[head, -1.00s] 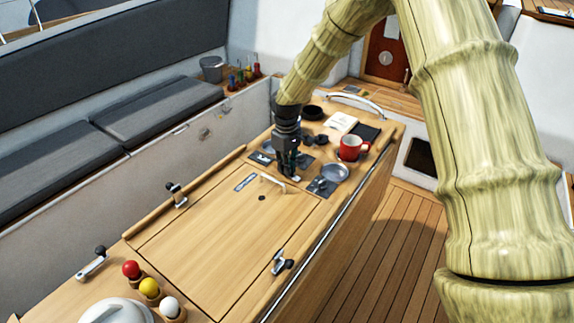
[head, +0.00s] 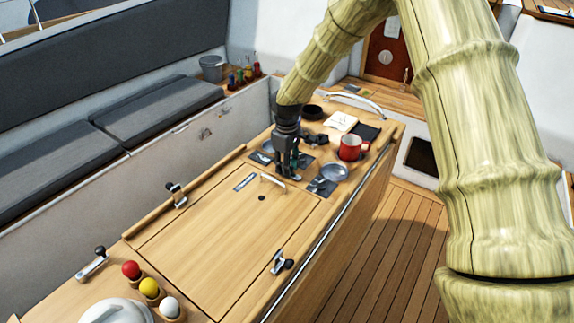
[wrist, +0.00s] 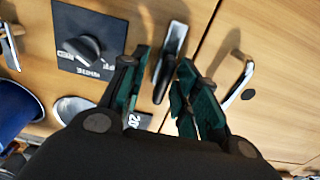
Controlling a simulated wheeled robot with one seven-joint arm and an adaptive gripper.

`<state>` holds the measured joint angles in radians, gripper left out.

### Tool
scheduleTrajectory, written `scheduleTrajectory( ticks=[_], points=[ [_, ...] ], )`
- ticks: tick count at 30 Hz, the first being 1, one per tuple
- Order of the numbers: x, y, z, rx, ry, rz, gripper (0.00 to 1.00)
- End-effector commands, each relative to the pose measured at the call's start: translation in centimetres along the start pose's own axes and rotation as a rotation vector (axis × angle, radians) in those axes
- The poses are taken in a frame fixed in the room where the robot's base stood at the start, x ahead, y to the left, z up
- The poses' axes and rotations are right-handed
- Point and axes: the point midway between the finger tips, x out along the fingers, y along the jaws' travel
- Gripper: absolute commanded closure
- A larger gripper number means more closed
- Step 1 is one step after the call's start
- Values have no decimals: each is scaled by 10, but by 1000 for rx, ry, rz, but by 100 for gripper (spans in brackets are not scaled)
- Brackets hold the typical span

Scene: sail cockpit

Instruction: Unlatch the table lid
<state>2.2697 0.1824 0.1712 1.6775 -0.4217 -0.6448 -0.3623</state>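The wooden table lid (head: 215,245) lies flat and shut in the table top, with a pale bar handle (head: 273,183) near its far edge. That handle also shows in the wrist view (wrist: 238,82). My gripper (head: 288,172) points down just beyond the lid's far edge. In the wrist view, a metal latch lever with a black grip (wrist: 169,55) stands between the fingers of my gripper (wrist: 168,95), which are apart; I cannot tell whether either touches it.
A dark plate with a rotary knob (wrist: 85,47) is beside the gripper. A red mug (head: 351,147), a round grey dish (head: 334,172) and a notepad (head: 341,121) stand around it. Red, yellow and white balls (head: 150,287) sit at the near end. The lid's surface is clear.

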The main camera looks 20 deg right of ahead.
Motion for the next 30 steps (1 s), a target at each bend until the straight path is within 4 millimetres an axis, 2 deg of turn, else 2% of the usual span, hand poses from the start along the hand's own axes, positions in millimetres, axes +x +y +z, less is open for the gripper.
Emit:
scheduleTrajectory(
  ticks=[8,13,30],
  points=[
    [0,-2,0,-1,-1,-2,66],
    [-10,-1,0,0,-1,-1,66],
    [-103,1,-1,1,1,-1,66]
  ],
)
